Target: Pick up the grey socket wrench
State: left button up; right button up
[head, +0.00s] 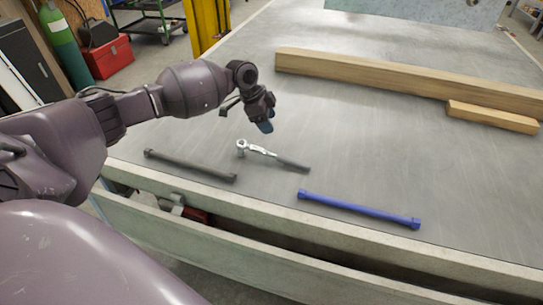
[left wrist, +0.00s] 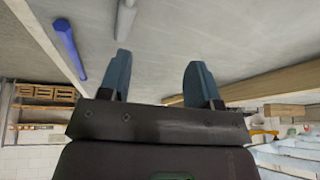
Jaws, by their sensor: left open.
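A dark grey bar with thicker socket-like ends (head: 190,165) lies on the metal bed near its front edge. To its right lies a silver ratchet-type wrench (head: 262,151) with a round head and a grey handle. I cannot tell for certain which of the two the task means. My left gripper (head: 264,122) is above the bed, just behind the ratchet's head, pointing down. In the left wrist view its two blue fingers (left wrist: 158,76) stand apart with nothing between them. A grey handle-like end (left wrist: 125,20) shows beyond the left finger. My right gripper is not in view.
A blue bar (head: 360,208) lies at the front right of the bed; it also shows in the left wrist view (left wrist: 65,46). A long wooden beam (head: 400,78) and a shorter block (head: 492,117) lie farther back. The bed's middle is clear.

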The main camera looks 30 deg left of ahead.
pick_arm(q)
jog(key=s+m+g, duration=0.1)
jog(key=s+d+f+m, duration=0.1)
jog(key=shift+s+d+f+m+g+h, duration=0.1)
jog(key=shift+s+f+m+g+h, duration=0.1)
jog(key=shift+m+g+h, duration=0.15)
jog(key=b, duration=0.1)
send_over(278, 155)
jog(key=a, duration=0.2)
jog(key=f, duration=0.4)
jog(key=shift+s, duration=0.2)
jog(key=shift+d+f, duration=0.2)
jog(key=shift+f, duration=0.5)
jog(key=b+x, duration=0.1)
jog(key=x, duration=0.3)
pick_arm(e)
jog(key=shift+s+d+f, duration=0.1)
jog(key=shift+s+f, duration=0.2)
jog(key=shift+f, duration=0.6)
pick_arm(q)
jog(key=shift+c, duration=0.4)
grip_shut()
